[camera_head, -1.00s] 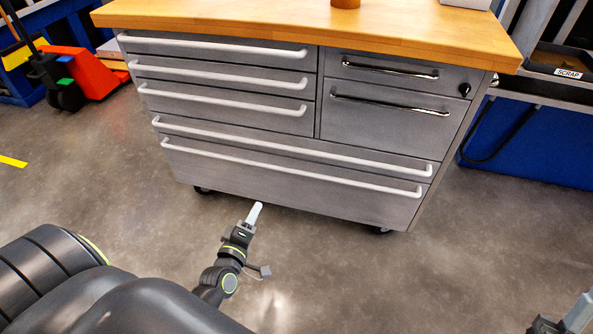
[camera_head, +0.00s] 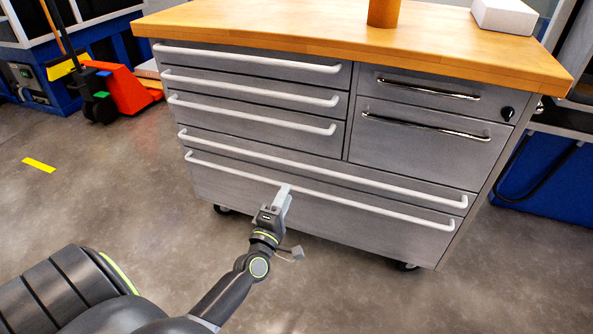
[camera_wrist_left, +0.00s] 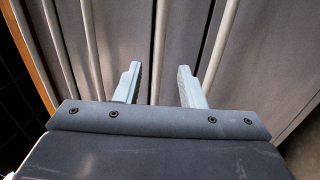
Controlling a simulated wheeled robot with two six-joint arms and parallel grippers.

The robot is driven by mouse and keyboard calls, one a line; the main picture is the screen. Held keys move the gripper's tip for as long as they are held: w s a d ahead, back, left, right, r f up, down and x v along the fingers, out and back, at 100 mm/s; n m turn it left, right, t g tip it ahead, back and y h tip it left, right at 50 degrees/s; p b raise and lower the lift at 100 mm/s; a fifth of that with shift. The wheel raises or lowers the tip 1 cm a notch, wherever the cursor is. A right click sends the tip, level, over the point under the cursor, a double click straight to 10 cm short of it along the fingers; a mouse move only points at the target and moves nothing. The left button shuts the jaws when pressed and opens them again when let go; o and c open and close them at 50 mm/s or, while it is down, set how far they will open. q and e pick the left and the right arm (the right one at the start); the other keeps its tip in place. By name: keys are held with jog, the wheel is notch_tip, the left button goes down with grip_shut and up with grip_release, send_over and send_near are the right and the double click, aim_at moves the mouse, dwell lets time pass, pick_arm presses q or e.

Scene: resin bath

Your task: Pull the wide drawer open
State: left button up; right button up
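The grey metal cabinet has two full-width drawers at its bottom. The upper wide drawer has a long white bar handle (camera_head: 320,167), and the lower wide drawer (camera_head: 370,229) has a similar handle (camera_head: 390,210). All drawers look shut. My left gripper (camera_head: 285,190) is in front of the wide drawers, its tip overlapping the lower handle in the head view. In the left wrist view the gripper (camera_wrist_left: 157,72) is open and empty. One white bar (camera_wrist_left: 161,50) shows between its fingers, another (camera_wrist_left: 218,50) right of them. Contact cannot be told. My right gripper is out of view.
Three narrower drawers (camera_head: 255,95) are at upper left, two with chrome handles (camera_head: 430,124) at upper right. A wooden top (camera_head: 330,30) carries a brown cylinder (camera_head: 384,12) and a white box (camera_head: 504,15). The floor (camera_head: 130,200) in front is clear. A red pallet jack (camera_head: 122,90) stands left.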

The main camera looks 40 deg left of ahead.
pick_arm(q)
jog(key=x, duration=0.9)
jog(key=shift+c, duration=0.2)
grip_shut()
